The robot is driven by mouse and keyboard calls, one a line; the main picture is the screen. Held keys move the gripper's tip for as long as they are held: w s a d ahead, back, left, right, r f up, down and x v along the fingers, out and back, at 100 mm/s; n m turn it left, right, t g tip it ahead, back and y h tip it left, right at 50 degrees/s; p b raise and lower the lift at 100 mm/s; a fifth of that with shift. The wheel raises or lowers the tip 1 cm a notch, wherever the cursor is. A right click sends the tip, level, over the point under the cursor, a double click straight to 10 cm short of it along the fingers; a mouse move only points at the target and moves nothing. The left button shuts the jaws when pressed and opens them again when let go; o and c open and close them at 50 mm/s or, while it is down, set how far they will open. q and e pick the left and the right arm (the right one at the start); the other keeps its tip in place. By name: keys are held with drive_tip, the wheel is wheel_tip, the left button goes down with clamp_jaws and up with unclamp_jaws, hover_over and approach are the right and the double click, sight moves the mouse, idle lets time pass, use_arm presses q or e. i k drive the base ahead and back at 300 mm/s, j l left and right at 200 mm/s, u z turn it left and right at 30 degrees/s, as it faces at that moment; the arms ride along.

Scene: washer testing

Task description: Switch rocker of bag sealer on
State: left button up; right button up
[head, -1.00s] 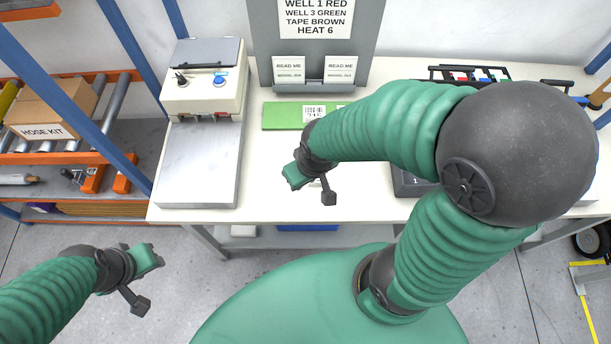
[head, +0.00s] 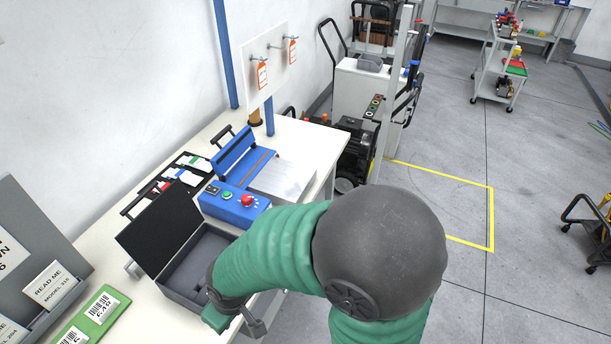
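A blue machine (head: 236,201) with a raised hinged bar, an orange strip and a flat metal plate (head: 284,178) stands on the white bench in the head view. It looks like a bag sealer, but I cannot be sure. Its front panel has a red knob (head: 247,200), a green button (head: 227,195) and a small dark control (head: 213,189), too small to read as a rocker or its position. My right gripper (head: 222,316) is at the bench's front edge, by the open grey case, apart from the machine. Its finger opening is unclear. My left gripper is out of view.
A green barcode board (head: 92,318) and grey sign stand (head: 38,262) are at left.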

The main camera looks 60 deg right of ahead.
sight(210, 188)
drive_tip(key=z, duration=1.15)
drive_tip(key=i+l, duration=0.25)
drive_tip(key=i+l+u, duration=0.15)
drive_tip(key=i+l, duration=0.15)
drive_tip(key=l, duration=0.15)
drive_tip(key=i+l, duration=0.25)
drive_tip(key=i+l+u, duration=0.1)
drive_tip(key=i+l, duration=0.15)
drive_tip(key=l, duration=0.25)
drive_tip(key=i+l, duration=0.25)
drive_tip(key=i+l+u, duration=0.15)
drive_tip(key=l, duration=0.35)
drive_tip(key=i, duration=0.05)
